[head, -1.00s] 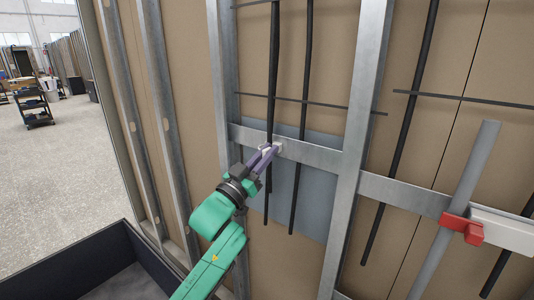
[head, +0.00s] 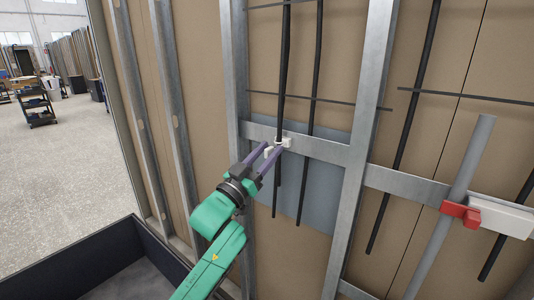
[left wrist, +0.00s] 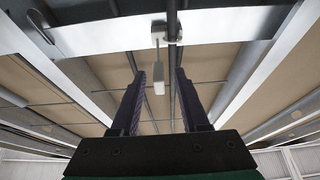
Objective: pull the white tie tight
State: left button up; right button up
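The white tie (head: 285,142) sits at a black cable where it crosses the horizontal metal rail. In the left wrist view the tie's body (left wrist: 167,33) is at the cable on the rail, and a thin strap with a wider white tab (left wrist: 158,78) extends from it towards me. My left gripper (head: 273,149) is just in front of the tie. Its two purple fingers are spread apart. In the left wrist view the tab lies between the fingers (left wrist: 160,74), with a gap on each side. My right gripper is not in view.
A second black cable (head: 311,90) hangs close to the right of the tied one. Metal studs (head: 362,150) frame the bay. At the right, a red clamp (head: 460,213) and white piece (head: 503,219) sit by a grey pipe (head: 470,160). A dark bin (head: 125,260) stands lower left.

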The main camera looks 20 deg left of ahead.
pick_arm(q)
jog(key=shift+s+a+f, duration=0.1)
jog(key=shift+s+f, duration=0.15)
jog(key=shift+f, duration=0.05)
jog(key=b+v, duration=0.5)
jog(key=v, duration=0.8)
jog(key=shift+s+b, duration=0.4)
jog(key=shift+s, duration=0.05)
jog(key=shift+a, duration=0.2)
